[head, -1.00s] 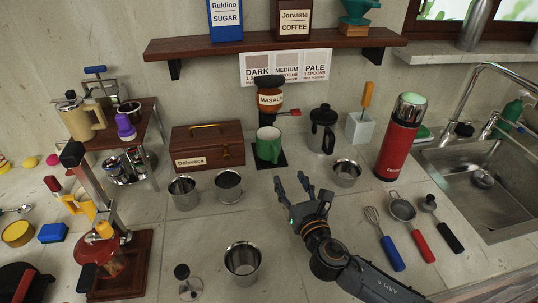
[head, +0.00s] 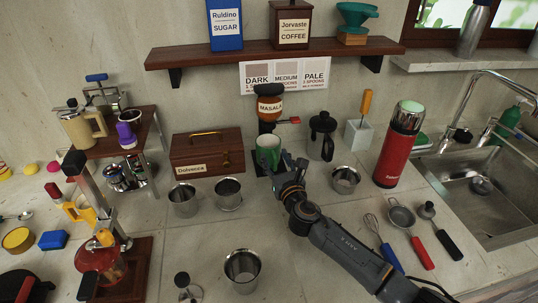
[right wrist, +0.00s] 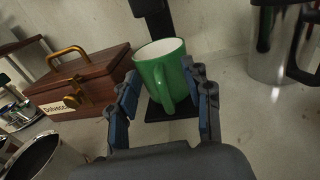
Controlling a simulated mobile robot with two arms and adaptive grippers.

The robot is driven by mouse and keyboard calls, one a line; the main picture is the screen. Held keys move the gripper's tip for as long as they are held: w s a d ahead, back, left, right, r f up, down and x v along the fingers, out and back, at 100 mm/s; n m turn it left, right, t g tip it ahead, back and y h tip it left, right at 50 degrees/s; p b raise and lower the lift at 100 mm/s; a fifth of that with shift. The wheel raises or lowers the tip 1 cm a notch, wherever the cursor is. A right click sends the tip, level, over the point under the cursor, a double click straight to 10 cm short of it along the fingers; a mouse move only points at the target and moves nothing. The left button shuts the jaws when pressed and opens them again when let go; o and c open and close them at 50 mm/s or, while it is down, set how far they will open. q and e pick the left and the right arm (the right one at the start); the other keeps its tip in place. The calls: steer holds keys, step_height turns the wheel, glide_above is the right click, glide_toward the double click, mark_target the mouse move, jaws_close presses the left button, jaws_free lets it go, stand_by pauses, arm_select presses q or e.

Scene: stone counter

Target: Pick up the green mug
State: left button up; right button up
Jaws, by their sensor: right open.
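The green mug (head: 268,147) stands upright below the Masala grinder, on a black base; it also shows in the right wrist view (right wrist: 160,72) with its handle facing my gripper and a pale inside. My right gripper (head: 279,165) is at the mug's near side. In the right wrist view the open fingers (right wrist: 165,92) are spread to either side of the mug's handle and lower front, with nothing clasped. Whether they touch the mug cannot be told. My left gripper is not in view.
The wooden Dolvence box (head: 205,155) stands left of the mug. A black-handled steel jug (head: 321,135) is close on the right. Steel cups (head: 229,193) and (head: 345,178) stand nearby on the counter.

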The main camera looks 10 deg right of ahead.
steer(key=shift+w, duration=0.7)
steer(key=shift+c, duration=0.4)
jaws_close()
